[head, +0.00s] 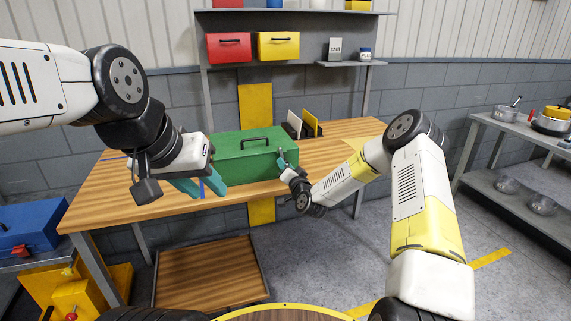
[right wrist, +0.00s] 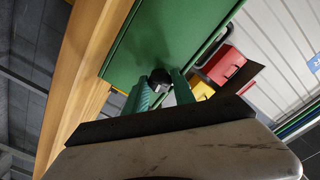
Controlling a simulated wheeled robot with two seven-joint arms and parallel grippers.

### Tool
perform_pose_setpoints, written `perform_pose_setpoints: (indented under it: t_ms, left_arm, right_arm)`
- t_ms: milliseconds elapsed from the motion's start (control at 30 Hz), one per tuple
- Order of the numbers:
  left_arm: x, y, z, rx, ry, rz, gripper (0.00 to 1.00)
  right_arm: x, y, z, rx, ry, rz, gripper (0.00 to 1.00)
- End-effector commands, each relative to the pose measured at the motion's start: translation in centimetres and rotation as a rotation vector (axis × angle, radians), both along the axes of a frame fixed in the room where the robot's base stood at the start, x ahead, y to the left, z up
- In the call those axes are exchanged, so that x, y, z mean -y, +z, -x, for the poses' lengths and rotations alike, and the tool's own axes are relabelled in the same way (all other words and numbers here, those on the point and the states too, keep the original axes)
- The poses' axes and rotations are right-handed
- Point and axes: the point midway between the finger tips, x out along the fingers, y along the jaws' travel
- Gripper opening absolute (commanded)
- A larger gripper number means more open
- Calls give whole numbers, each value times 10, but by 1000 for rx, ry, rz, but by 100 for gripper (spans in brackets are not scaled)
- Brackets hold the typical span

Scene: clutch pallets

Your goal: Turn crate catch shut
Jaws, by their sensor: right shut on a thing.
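The green crate (head: 235,158) stands closed on the wooden table, with a black handle on its lid. It fills the upper middle of the right wrist view (right wrist: 165,40). My right gripper (head: 283,163) is at the crate's right front end. In the right wrist view its teal fingers (right wrist: 160,92) are shut on the dark catch (right wrist: 160,78), which they partly hide. The catch's exact angle is hard to tell. My left gripper (head: 202,186) is open and empty, in front of the crate's left end.
The wooden table (head: 345,140) has free room right of the crate. Upright boards (head: 309,123) stand behind it. A blue box (head: 30,228) stands at lower left. A metal bench (head: 510,135) with pots is at right.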

Motion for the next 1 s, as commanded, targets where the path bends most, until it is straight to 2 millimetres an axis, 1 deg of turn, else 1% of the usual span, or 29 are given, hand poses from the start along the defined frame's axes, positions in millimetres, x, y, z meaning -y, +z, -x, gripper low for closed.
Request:
perform_pose_setpoints:
  t_ms: [200,400,933,967,1000]
  left_arm:
    - [0,0,0,0,0,0,36]
    - [0,0,0,0,0,0,36]
    - [0,0,0,0,0,0,36]
    - [0,0,0,0,0,0,36]
    - [0,0,0,0,0,0,36]
  right_arm:
    - [0,-1,0,-37,0,-108,0]
    - [0,-1,0,-55,1,-161,0]
    - [0,-1,0,-60,-1,-179,0]
    - [0,-1,0,-60,-1,-179,37]
    - [0,-1,0,-60,-1,-179,45]
